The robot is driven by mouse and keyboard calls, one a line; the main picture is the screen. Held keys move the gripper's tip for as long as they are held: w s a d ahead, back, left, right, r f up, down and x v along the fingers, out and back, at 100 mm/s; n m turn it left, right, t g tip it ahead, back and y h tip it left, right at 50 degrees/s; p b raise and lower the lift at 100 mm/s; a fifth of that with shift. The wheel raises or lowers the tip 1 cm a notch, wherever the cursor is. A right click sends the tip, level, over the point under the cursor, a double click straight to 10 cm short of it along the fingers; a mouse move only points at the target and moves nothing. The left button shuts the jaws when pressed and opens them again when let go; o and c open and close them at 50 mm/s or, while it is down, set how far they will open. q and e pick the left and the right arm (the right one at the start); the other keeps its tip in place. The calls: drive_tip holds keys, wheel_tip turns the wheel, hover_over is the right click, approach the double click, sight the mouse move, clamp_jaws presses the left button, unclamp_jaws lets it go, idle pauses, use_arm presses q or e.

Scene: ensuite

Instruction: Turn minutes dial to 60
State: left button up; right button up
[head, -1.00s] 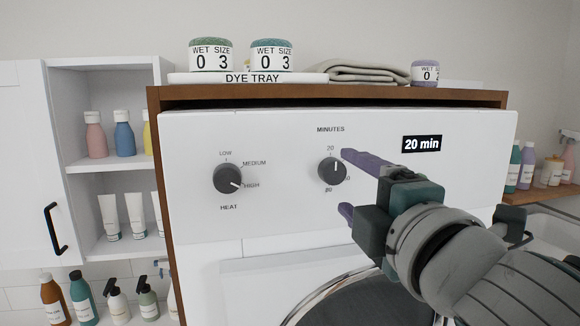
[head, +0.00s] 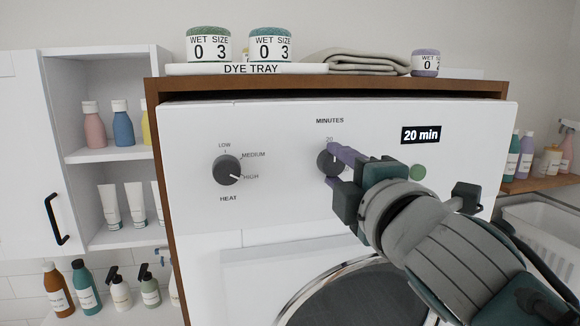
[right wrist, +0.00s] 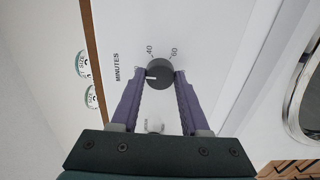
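The dark round minutes dial (head: 326,163) is on the white front panel, partly hidden by my right gripper (head: 337,167). In the right wrist view the dial (right wrist: 160,76) sits between the two purple fingertips of my right gripper (right wrist: 159,73). The fingers are apart, one on each side of the dial, with a small gap at the left finger; contact at the right one is unclear. The dial's white mark points left in that view, away from the printed 40 and 60. The display (head: 421,135) reads 20 min. My left gripper is not in view.
The heat dial (head: 227,170) is left of the minutes dial, its mark at HIGH. A round green button (head: 418,172) is right of my gripper. A round door (head: 350,295) lies below.

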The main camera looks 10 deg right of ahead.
clamp_jaws()
drive_tip(key=shift+m, duration=0.4)
drive_tip(key=m, duration=0.3)
drive_tip(key=shift+m+b, duration=0.35)
drive_tip(key=shift+m, duration=0.05)
drive_tip(key=m, duration=1.2)
drive_tip(key=shift+m, duration=0.3)
drive_tip(key=m, duration=0.4)
drive_tip(key=shift+m, duration=1.2)
